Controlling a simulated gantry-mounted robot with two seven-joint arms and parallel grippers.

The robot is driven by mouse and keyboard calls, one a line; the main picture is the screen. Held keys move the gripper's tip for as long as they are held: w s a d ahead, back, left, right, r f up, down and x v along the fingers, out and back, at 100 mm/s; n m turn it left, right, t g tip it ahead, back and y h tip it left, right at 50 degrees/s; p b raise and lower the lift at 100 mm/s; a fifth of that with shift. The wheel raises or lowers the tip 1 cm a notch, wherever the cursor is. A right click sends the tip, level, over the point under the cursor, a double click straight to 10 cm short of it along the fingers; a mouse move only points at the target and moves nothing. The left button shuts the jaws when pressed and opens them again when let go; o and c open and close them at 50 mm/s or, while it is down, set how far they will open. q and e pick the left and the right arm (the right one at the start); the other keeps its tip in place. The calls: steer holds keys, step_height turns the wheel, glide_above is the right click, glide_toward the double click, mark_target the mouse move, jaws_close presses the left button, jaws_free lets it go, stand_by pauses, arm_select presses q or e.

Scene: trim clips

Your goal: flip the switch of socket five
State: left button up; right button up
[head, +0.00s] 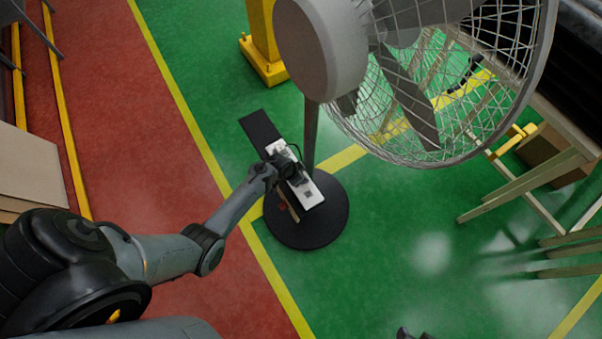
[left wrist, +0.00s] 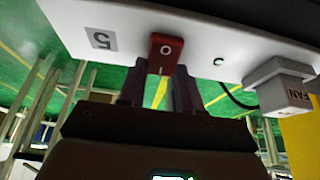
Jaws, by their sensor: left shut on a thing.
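The white socket strip (head: 313,201) lies at a slant beside the fan's pole in the head view. In the left wrist view the strip (left wrist: 215,35) spans the top, with a grey label "5" (left wrist: 101,39) that appears upside down. Beside the label is a red switch (left wrist: 166,48) marked "O". My left gripper (left wrist: 160,85) has its two fingers at the switch, shut on it. In the head view my left gripper (head: 288,170) hangs over the strip and hides part of it. A small dark piece at the bottom edge seems to be my right gripper (head: 412,333), mostly cut off.
A large grey fan (head: 320,45) with a wire cage stands over the strip on a round black base (head: 325,232). A plug marked "FAN" (left wrist: 285,90) sits in the strip beside the switch. A yellow post (head: 263,65) and wooden table legs (head: 525,185) stand nearby.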

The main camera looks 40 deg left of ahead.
arm_select(q)
steer(key=o, duration=1)
steer(key=shift+o, duration=0.2)
steer(key=shift+s+a+r+p, duration=0.15)
steer(key=shift+r+p, duration=0.15)
steer(key=shift+r, duration=0.2)
steer(key=p+v, duration=0.3)
steer(key=v, duration=0.6)
steer(key=shift+s+r+p, duration=0.2)
steer(key=shift+r+p, duration=0.1)
steer(key=shift+p, duration=0.1)
